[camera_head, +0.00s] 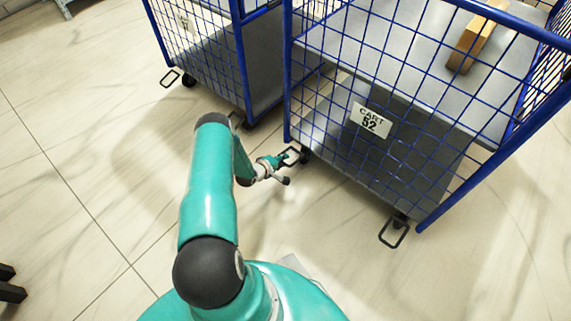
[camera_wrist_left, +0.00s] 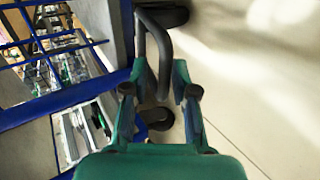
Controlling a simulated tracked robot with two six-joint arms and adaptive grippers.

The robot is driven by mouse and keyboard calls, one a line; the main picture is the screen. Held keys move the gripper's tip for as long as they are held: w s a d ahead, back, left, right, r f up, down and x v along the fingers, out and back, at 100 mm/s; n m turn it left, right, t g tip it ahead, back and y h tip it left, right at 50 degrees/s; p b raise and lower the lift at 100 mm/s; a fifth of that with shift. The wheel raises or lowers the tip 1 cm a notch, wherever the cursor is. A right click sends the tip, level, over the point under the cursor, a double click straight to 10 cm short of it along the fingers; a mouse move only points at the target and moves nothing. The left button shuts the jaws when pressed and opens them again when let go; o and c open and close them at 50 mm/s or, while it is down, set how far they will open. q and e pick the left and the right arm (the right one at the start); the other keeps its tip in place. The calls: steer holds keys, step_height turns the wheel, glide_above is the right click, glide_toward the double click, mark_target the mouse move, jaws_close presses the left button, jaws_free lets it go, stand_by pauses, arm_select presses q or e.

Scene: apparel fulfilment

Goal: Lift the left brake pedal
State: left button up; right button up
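The left brake pedal (camera_head: 291,157) is a dark wire loop at the lower left corner of the blue mesh cart marked 52. My left gripper (camera_head: 279,167) is at this pedal, low over the floor. In the left wrist view the pedal loop (camera_wrist_left: 163,55) reaches between the two fingers of my left gripper (camera_wrist_left: 159,72). The fingers stand apart, with a visible gap on the right side of the loop. I cannot tell whether the left finger touches it. My right gripper is in neither view.

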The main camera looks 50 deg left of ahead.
arm_select(q)
steer(key=shift+o, duration=0.2)
steer(key=shift+d+f, duration=0.1)
steer(key=shift+d, duration=0.15)
steer(key=shift+s+d, duration=0.1)
steer(key=shift+s, duration=0.05)
steer(key=v, duration=1.1)
steer(key=shift+s+r, duration=0.25)
